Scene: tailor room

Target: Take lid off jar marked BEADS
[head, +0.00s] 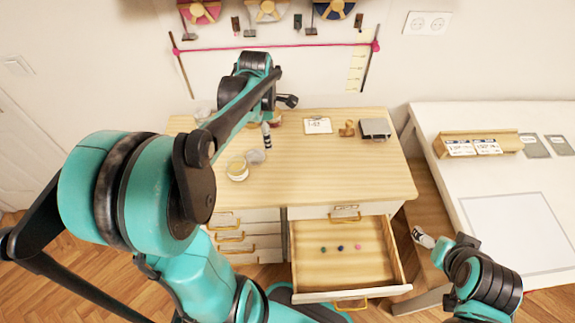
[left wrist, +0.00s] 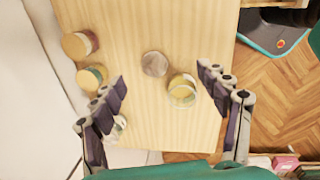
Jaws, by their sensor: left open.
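A jar with a pale yellow round top (head: 237,168) stands near the front left of the desk. In the left wrist view a yellow-rimmed jar (left wrist: 182,91) lies near the right fingers. A greyish round piece (head: 254,156) is beside it and shows between the fingers in the wrist view (left wrist: 154,64). I cannot read any BEADS label, so I cannot tell which jar carries it. My left gripper (left wrist: 162,86) is open and empty above the desk; in the head view it is mostly hidden by its arm. My right gripper (head: 423,238) is low at the right, its jaws unclear.
More jars (left wrist: 80,45) (left wrist: 91,78) stand along the desk's wall side. A card (head: 318,125), a small brown figure (head: 347,129) and a grey box (head: 375,128) sit at the back. An open drawer (head: 345,272) holds several small beads.

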